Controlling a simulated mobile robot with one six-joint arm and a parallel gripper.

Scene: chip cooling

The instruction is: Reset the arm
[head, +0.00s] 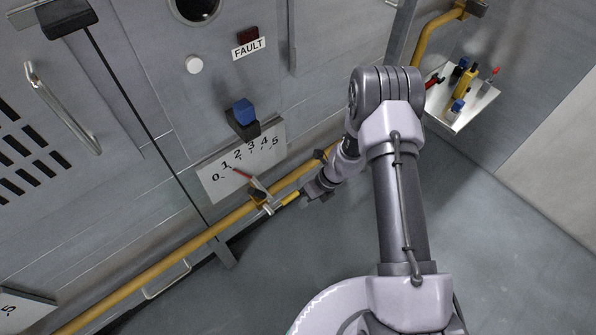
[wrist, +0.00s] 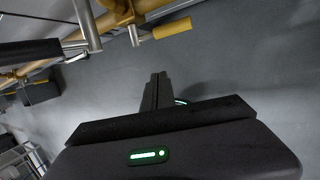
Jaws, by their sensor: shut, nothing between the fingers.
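My gripper (head: 306,197) is at the end of my bent arm, in front of the yellow pipe in the head view. In the wrist view its dark fingers (wrist: 157,82) are together, with nothing between them. A lever with a yellow handle (head: 290,198) sits on the pipe, just left of my gripper in the head view. In the wrist view the yellow handle (wrist: 172,28) is beyond the fingertips, with a visible gap to them. A white dial plate (head: 215,183) marked 0 to 5 stands behind the lever, with a red pointer (head: 241,173) near the low numbers.
The yellow pipe (head: 180,262) runs along the grey cabinet front. A blue-topped knob (head: 243,112), a FAULT label (head: 249,47) and a door handle (head: 62,108) are on the cabinet. A small shelf (head: 468,112) with tools is at the right. The grey floor (head: 500,235) is clear there.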

